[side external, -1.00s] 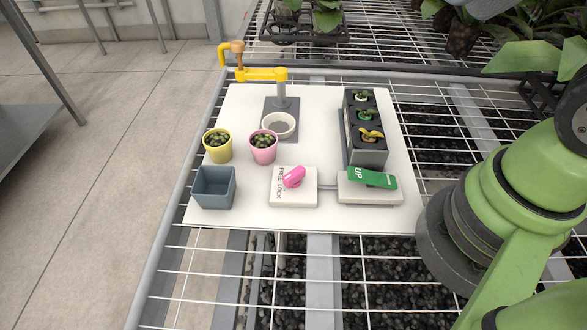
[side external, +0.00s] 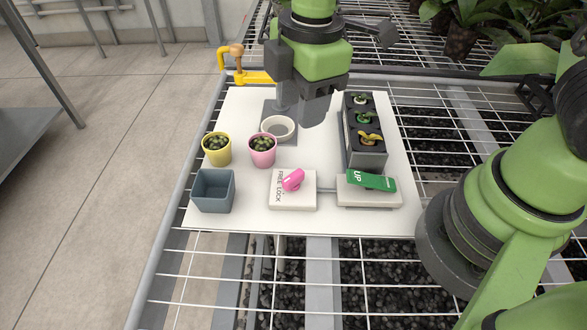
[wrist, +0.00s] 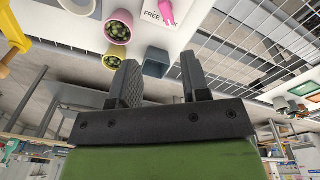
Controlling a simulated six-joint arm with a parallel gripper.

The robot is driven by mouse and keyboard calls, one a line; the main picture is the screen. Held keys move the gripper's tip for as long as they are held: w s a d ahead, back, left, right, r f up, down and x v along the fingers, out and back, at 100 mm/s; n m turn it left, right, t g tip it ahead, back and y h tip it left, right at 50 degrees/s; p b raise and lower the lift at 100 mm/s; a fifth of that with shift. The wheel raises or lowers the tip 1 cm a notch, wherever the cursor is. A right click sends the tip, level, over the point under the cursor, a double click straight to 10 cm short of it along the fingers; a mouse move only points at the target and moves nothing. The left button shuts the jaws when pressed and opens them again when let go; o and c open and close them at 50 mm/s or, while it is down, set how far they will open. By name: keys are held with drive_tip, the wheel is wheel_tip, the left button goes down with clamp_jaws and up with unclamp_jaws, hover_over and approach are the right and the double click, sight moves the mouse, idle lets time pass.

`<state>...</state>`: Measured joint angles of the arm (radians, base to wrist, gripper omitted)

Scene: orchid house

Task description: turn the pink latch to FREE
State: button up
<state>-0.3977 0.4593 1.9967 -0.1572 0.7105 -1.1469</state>
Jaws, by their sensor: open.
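The pink latch (side external: 293,180) sits on a white block (side external: 292,203) marked FREE and LOCK at the front middle of the white board. It lies slanted, and I cannot tell which mark it points to. It also shows at the top of the wrist view (wrist: 167,13), partly cut off by the edge. My gripper (side external: 303,112) is above the back of the board, behind the latch and well apart from it. In the wrist view its two fingers (wrist: 163,80) are spread with nothing between them.
A green lever (side external: 371,180) marked UP is right of the latch, with a black tray (side external: 368,155) of small plants behind it. Left are a pink pot (side external: 263,151), a yellow pot (side external: 217,150) and a grey-blue box (side external: 213,191). A yellow tap arm (side external: 250,77) stands behind.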

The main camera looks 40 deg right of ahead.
sight(294, 176)
drive_tip(key=f+n, duration=0.1)
drive_tip(key=f, duration=0.3)
drive_tip(key=a+f, duration=0.1)
drive_tip(key=f, duration=0.4)
drive_tip(key=f+n, duration=0.1)
drive_tip(key=f, duration=0.3)
drive_tip(key=shift+a+f+n+g, duration=0.2)
drive_tip(key=shift+f+n+g, duration=0.1)
drive_tip(key=shift+f, duration=0.05)
drive_tip(key=shift+c, duration=0.2)
clamp_jaws()
